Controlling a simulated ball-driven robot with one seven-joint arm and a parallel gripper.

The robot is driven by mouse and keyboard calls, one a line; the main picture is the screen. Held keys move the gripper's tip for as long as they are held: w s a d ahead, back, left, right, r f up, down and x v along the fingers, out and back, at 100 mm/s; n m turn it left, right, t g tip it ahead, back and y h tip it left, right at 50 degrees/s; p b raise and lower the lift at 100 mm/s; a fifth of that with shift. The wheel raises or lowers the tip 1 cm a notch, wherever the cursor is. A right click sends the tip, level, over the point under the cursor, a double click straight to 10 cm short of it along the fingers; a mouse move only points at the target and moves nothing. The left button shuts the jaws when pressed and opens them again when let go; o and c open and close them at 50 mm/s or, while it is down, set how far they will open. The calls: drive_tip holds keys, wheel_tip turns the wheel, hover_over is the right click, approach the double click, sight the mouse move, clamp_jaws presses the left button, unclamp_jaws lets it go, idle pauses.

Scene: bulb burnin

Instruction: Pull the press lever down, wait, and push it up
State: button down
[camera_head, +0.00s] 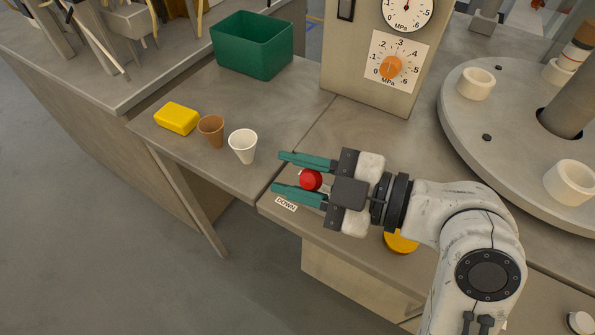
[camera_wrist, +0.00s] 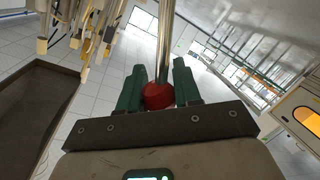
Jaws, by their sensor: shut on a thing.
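The press lever has a red ball knob (camera_head: 311,180), which sits between the two green fingers of my gripper (camera_head: 280,172). My gripper is shut on the knob. In the wrist view the red knob (camera_wrist: 158,95) lies between the fingers, and the lever's metal rod (camera_wrist: 165,40) runs away from it. In the head view the rod is mostly hidden by my gripper. A "DOWN" label (camera_head: 286,204) lies on the bench edge just below the fingers. I cannot tell the lever's exact angle.
A gauge panel with an orange knob (camera_head: 391,67) stands behind. A round turntable (camera_head: 505,150) with white sockets is at the right. A white cup (camera_head: 243,147), brown cup (camera_head: 211,131), yellow box (camera_head: 177,118) and green bin (camera_head: 252,46) stand left. A yellow round part (camera_head: 400,241) shows below my wrist.

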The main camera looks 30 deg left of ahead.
drive_tip(key=shift+s, duration=0.1)
drive_tip(key=c, duration=0.8)
unclamp_jaws()
drive_tip(key=d, duration=0.3)
drive_tip(key=d+r, duration=0.1)
drive_tip(key=d, duration=0.3)
drive_tip(key=w+d, duration=0.1)
drive_tip(key=d, duration=0.2)
drive_tip(key=shift+d+r, duration=0.25)
drive_tip(key=shift+d, duration=0.1)
